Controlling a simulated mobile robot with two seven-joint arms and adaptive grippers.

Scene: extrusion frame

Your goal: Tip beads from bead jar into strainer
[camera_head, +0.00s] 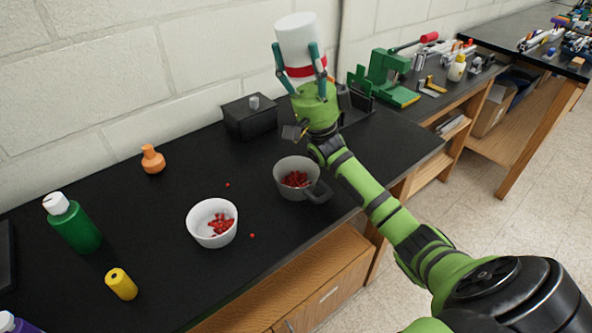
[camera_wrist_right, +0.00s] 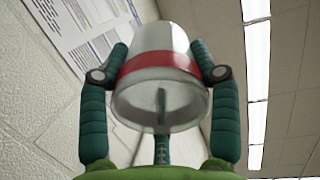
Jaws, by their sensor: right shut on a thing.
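The bead jar (camera_head: 297,40), white with a red band, is held high above the bench in my right gripper (camera_head: 302,68). The fingers close around its sides near the band. In the right wrist view the jar (camera_wrist_right: 160,45) fills the middle between the fingers (camera_wrist_right: 160,75); I cannot tell whether beads are inside. A grey pot-like vessel with a side handle, probably the strainer (camera_head: 284,191), stands on the bench below and holds red beads (camera_head: 296,179). The jar is well apart from it. My left gripper is not in view.
A white bowl (camera_head: 195,222) with red beads stands left of the grey vessel. Loose beads (camera_head: 252,236) lie nearby. A black box (camera_head: 249,122) is at the wall. A green press (camera_head: 386,72) is behind.

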